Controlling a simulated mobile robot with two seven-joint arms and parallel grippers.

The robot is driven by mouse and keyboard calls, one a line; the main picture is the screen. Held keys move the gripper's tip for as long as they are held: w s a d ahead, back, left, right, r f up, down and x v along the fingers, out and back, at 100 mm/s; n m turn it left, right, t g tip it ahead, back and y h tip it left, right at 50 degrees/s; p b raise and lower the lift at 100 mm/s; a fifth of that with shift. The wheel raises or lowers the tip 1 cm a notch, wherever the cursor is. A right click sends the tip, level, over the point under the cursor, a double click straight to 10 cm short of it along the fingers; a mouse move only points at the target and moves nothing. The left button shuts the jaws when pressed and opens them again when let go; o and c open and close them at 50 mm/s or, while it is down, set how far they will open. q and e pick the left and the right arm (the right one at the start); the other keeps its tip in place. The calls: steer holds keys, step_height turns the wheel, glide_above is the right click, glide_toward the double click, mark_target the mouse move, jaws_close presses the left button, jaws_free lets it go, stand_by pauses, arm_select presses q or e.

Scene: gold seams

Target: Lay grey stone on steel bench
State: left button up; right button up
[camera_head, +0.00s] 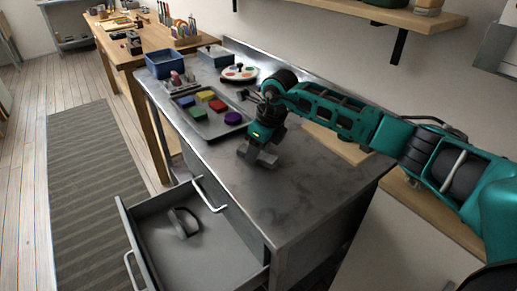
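The steel bench (300,205) runs through the middle of the view, its front part bare. My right gripper (259,157) points down low over the bench top, beyond the open drawer. Its grey finger parts look close to the surface. I cannot tell whether they are apart or hold something grey between them. I cannot pick out the grey stone with certainty. A grey, curved object (184,222) lies in the open drawer, but I cannot tell what it is. My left gripper is not in view.
An open drawer (216,262) juts out at the bench's front left. A tray (218,127) with several coloured blocks, a blue bin (165,65) and a round palette (240,72) occupy the bench's far part. A wooden table (122,52) stands behind. The near bench top is clear.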

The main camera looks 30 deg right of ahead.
mark_target(268, 157)
steer(key=shift+o, duration=0.7)
steer(key=shift+r, duration=0.3)
arm_select(q)
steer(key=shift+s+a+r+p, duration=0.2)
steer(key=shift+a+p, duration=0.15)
steer(key=shift+p, duration=0.3)
arm_select(e)
steer(key=v, duration=1.1)
steer(key=shift+s+r, duration=0.15)
steer(key=shift+r, duration=0.2)
steer(key=shift+d, duration=0.15)
